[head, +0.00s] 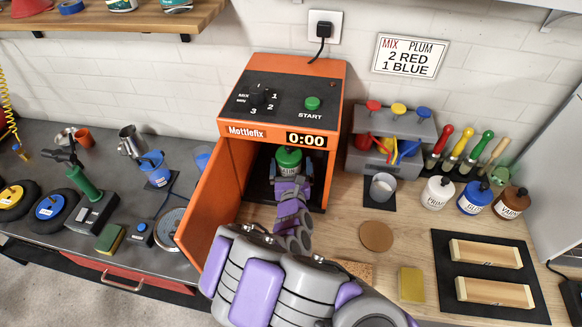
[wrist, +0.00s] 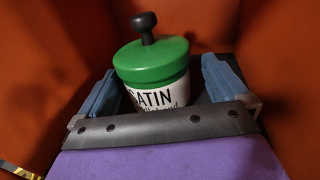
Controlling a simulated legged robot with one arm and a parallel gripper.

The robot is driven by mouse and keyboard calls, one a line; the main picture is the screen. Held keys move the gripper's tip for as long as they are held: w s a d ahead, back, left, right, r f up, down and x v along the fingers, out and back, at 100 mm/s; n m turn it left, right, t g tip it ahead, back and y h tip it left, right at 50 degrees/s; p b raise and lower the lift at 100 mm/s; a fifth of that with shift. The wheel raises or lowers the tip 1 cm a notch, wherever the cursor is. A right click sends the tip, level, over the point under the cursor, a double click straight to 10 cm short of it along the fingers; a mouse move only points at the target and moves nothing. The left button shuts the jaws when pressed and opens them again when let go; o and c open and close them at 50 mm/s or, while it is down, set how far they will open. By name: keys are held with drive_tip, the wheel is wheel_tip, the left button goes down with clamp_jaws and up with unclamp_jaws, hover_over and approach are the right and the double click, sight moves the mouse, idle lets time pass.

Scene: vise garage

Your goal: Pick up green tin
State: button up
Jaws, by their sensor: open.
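The green tin (head: 288,160) stands upright inside the open orange mixer cabinet. In the wrist view the green tin (wrist: 152,62) has a green lid with a black knob and a white label reading "SATIN". My gripper (head: 290,180) reaches into the cabinet from the front. In the wrist view my gripper (wrist: 165,90) is open, with one blue finger pad on each side of the tin. A gap shows between the left pad and the tin; the right pad is close to it, and I cannot tell whether it touches. The tin's lower part is hidden behind my gripper.
The orange mixer (head: 240,135) has its door (head: 210,205) swung open to the left, and its walls are close around my gripper. A sponge (head: 411,284) lies near the front.

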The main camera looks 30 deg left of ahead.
drive_tip(key=w+a, duration=0.2)
drive_tip(key=shift+a+f, duration=0.25)
drive_tip(key=shift+a, duration=0.05)
drive_tip(key=shift+d+r, duration=0.15)
drive_tip(key=shift+d, duration=0.2)
drive_tip(key=shift+d+r, duration=0.1)
drive_tip(key=shift+d, duration=0.2)
drive_tip(key=c, duration=0.3)
drive_tip(key=shift+a, duration=0.3)
drive_tip(key=c, duration=0.6)
drive_tip(key=shift+f, duration=0.2)
drive_tip(key=c, duration=0.4)
drive_tip(key=shift+o, duration=0.2)
